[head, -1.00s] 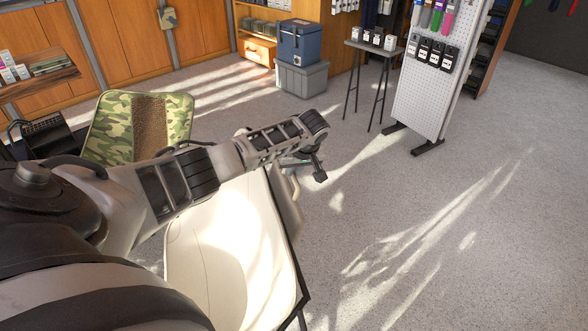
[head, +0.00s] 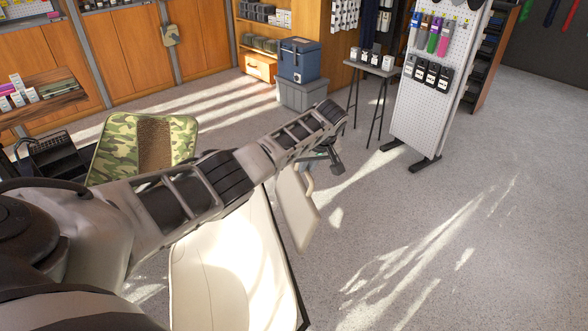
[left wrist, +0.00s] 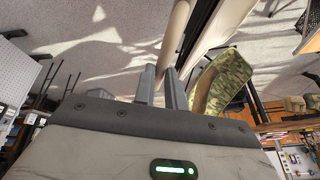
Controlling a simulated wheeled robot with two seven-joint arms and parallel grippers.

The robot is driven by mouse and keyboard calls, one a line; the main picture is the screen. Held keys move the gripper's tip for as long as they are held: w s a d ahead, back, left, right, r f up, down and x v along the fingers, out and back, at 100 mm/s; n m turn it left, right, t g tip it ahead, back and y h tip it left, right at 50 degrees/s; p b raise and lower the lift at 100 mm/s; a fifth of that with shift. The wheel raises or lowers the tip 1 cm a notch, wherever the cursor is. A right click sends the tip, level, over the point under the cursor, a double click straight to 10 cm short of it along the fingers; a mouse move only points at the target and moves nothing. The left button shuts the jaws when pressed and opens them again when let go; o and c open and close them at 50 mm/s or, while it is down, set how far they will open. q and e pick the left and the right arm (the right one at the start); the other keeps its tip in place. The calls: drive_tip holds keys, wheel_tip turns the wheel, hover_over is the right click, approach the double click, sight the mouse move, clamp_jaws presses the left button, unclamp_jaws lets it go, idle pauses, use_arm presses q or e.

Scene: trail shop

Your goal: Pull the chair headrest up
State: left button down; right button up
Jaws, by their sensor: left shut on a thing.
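The cream chair (head: 215,275) stands below my left arm. The headrest, a cream panel (head: 298,222) with a small loop at its top, stands tilted at the chair's far right end, with a gap of floor showing beside it. My left gripper (head: 312,168) is at the top of this panel, partly hidden by my own arm. In the left wrist view the gripper's two fingers (left wrist: 162,78) close on a cream edge (left wrist: 174,40) of the headrest. My right gripper is not in view.
A camouflage chair (head: 140,145) stands behind my left arm. A blue cooler (head: 299,62) sits on a grey bin (head: 303,94) at the back. A small table (head: 373,66) and a pegboard stand (head: 430,110) are beyond. The floor at right is clear.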

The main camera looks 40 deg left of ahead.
use_arm(q)
drive_tip(key=c, duration=1.5)
unclamp_jaws()
drive_tip(key=shift+o, duration=0.2)
drive_tip(key=v, duration=1.6)
drive_tip(key=shift+d+f, duration=0.1)
